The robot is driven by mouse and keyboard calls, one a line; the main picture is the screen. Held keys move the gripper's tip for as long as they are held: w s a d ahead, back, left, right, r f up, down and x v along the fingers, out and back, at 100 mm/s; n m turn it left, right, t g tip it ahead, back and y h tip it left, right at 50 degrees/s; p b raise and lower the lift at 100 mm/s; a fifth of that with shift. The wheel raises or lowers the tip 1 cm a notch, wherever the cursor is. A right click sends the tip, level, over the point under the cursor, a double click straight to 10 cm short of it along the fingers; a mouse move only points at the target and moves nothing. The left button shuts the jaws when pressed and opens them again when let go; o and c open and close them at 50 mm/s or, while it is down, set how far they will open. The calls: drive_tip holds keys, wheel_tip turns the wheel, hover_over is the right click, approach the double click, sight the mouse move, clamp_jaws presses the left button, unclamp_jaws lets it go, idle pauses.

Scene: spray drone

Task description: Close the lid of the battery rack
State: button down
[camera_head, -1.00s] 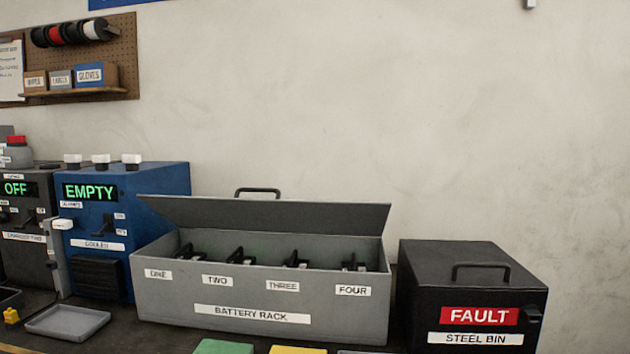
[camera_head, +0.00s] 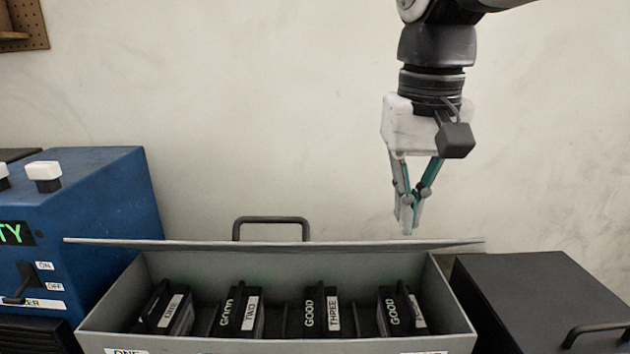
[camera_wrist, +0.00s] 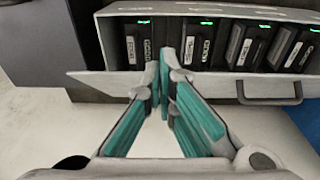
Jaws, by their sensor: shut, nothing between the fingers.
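The battery rack (camera_head: 285,346) is a long grey box, open at the top. Several black batteries stand in it, some labelled GOOD. Its grey lid (camera_head: 160,242) is open along the back and shows almost edge-on, with a dark handle (camera_head: 271,222) behind it. My gripper (camera_head: 407,231) is shut and empty, pointing down at the lid's right part, with its tips close to the lid's edge. In the wrist view my gripper (camera_wrist: 163,68) overlaps the lid (camera_wrist: 190,91) near the FOUR end; contact cannot be told. The lid's handle (camera_wrist: 270,98) also shows there.
The blue box (camera_head: 100,205) with white-topped knobs stands to the left of the rack. The black steel bin (camera_head: 530,290) with a handle stands close to the right. The wall is behind the rack. The space above the rack is clear apart from my arm.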

drive_tip(key=w+a+r+p, duration=0.7)
drive_tip(key=w+a+r, duration=0.1)
drive_tip(key=a, duration=0.3)
drive_tip(key=f, duration=0.7)
drive_tip(key=f+p, duration=0.1)
drive_tip(key=f, duration=0.3)
drive_tip(key=shift+s+f, duration=0.2)
drive_tip(key=shift+s, duration=0.05)
drive_tip(key=shift+s+f, duration=0.4)
drive_tip(key=shift+f, duration=0.25)
